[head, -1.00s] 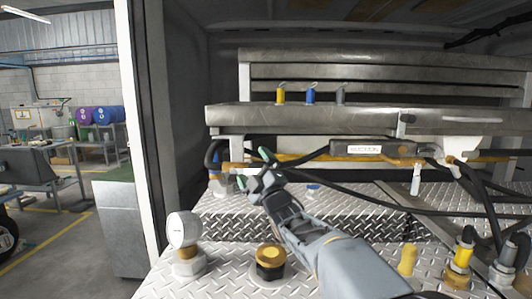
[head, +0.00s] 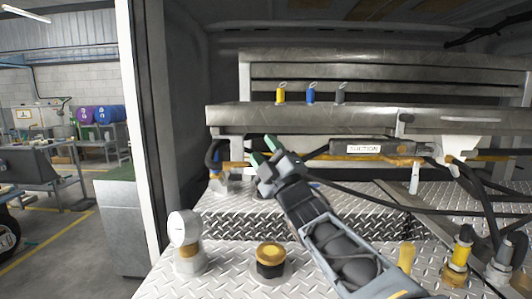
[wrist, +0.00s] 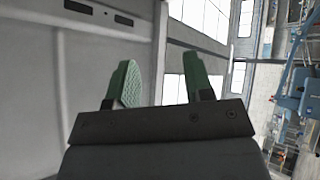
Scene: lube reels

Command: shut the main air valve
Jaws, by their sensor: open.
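My gripper (head: 264,151) is open, its two green fingertips apart and nothing between them. In the head view it is in front of the left end of the yellow pipe (head: 236,164), below the steel shelf. In the wrist view the open gripper (wrist: 166,85) faces a grey wall and bright windows, with no valve in sight.
A pressure gauge (head: 184,228) and a brass-topped black fitting (head: 270,260) stand on the tread plate below my arm. The steel shelf (head: 350,117) is above. A labelled suction bar (head: 365,148) and black hoses lie to the right.

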